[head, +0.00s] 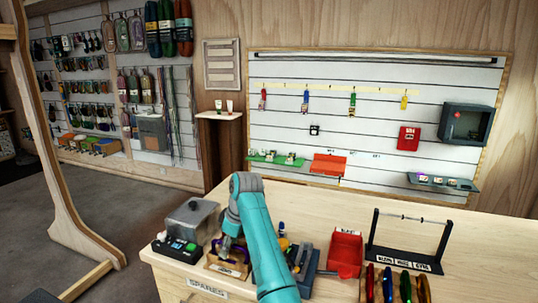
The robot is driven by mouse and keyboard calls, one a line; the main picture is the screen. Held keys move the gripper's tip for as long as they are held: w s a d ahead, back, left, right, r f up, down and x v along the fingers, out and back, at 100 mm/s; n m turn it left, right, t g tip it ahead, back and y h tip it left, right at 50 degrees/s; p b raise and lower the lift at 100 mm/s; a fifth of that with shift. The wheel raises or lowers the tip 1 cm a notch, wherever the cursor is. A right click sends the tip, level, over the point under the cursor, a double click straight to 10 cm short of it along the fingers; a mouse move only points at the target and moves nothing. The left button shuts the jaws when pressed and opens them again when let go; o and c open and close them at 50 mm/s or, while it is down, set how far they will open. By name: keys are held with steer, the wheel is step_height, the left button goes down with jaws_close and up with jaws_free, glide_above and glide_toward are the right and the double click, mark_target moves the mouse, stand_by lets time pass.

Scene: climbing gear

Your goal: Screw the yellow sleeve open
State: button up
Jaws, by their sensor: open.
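I cannot pick out the yellow sleeve for sure; my teal arm covers part of the bench. My gripper (226,247) points down over a small wooden stand (228,268) with a white label, near the bench's front left. Its fingers are small and dark, and they look open. I cannot tell whether they touch anything on the stand. A small yellow and blue item (283,231) shows just right of my arm. A yellow piece (404,102) hangs at the right of the yellow wall strip.
Right of my arm are a blue-grey clamp-like device (305,265), a red bin (345,252), a black rack (409,243) and several coloured pieces (404,286). The bench's back strip is clear.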

steer(key=shift+w+d, duration=0.25)
steer(key=shift+w, duration=0.5)
steer(key=shift+r, duration=0.15)
steer(key=shift+r, duration=1)
steer(key=shift+s+a, duration=0.25)
steer(key=shift+s, duration=0.5)
step_height(320, 180, up, 10)
stand_by(0.6)
